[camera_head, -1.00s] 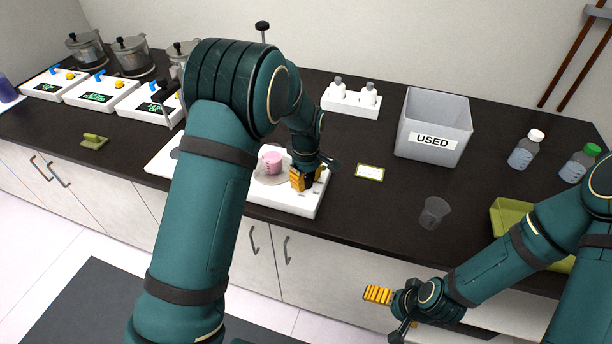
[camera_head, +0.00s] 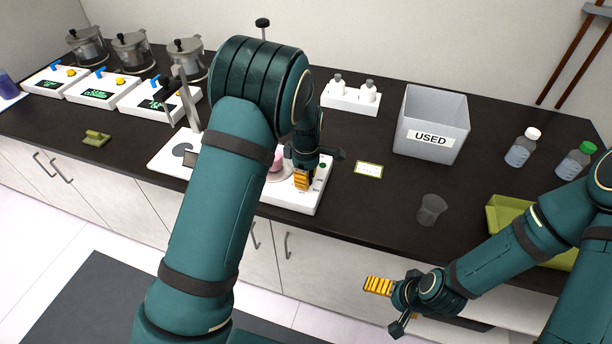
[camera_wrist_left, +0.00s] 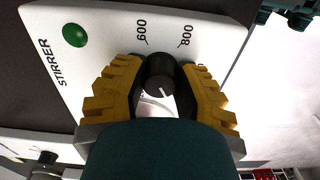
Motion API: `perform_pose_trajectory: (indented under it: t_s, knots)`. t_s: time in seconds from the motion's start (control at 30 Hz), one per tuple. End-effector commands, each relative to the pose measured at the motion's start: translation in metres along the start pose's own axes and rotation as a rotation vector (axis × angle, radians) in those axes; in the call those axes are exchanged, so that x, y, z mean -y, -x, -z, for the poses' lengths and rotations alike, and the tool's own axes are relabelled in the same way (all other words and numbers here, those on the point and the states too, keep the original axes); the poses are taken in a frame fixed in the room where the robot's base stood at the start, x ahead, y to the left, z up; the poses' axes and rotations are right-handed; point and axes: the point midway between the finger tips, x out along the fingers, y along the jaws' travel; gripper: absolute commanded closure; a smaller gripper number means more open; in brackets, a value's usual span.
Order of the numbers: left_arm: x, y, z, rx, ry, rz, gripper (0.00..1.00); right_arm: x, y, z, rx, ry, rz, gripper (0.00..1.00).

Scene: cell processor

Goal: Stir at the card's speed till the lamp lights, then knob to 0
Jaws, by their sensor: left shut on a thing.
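The white stirrer (camera_head: 306,205) stands on the dark bench, largely behind my left arm. My left gripper (camera_head: 302,178) is at its right end; in the left wrist view its yellow fingers are closed on the black knob (camera_wrist_left: 160,72). The knob's white pointer line shows between the fingers, beside the dial marks 600 and 800. A round green lamp (camera_wrist_left: 75,35) sits near the STIRRER lettering; I cannot tell whether it is lit. The pink beaker (camera_head: 277,161) is mostly hidden by my arm. The card (camera_head: 369,170) lies right of the stirrer, too small to read. My right gripper (camera_head: 378,287) hangs before the bench; its jaw gap is unclear.
A grey USED bin (camera_head: 434,125), a white bottle rack (camera_head: 350,101) and two bottles (camera_head: 519,150) stand towards the back and right. A clear cup (camera_head: 431,210) and a green tray (camera_head: 505,215) are near the front right. Several white machines with pots stand at left.

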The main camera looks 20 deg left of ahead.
Motion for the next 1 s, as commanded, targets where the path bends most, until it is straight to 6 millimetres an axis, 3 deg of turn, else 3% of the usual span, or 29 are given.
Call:
perform_pose_trajectory:
  t_s: [0.2, 0.23, 0.3, 0.33, 0.73, 1.0]
  knots:
    - [0.001, -0.001, 0.001, -0.001, 0.001, 0.004, 1.0, 0.0, 0.0, 0.0, 0.0, 0.0, 0.0, 0.0]
    - [0.001, -0.001, 0.001, -0.001, 0.001, 0.004, 0.66, 0.0, 0.0, 0.0, 0.0, 0.0, 0.0, 0.0]
    - [0.001, -0.001, 0.001, -0.001, 0.001, 0.003, 0.41, 0.0, 0.0, 0.0, 0.0, 0.0, 0.0, 0.0]
    - [0.001, -0.001, 0.001, -0.001, 0.001, 0.003, 0.36, 0.0, 0.0, 0.0, 0.0, 0.0, 0.0, 0.0]
    - [0.0, 0.006, 0.0, -0.001, -0.001, -0.001, 0.36, 0.0, 0.0, 0.0, 0.0, 0.0, 0.0, 0.0]
    - [-0.001, 0.054, 0.0, 0.0, -0.001, -0.004, 0.36, 0.0, 0.0, 0.0, 0.0, 0.0, 0.0, 0.0]
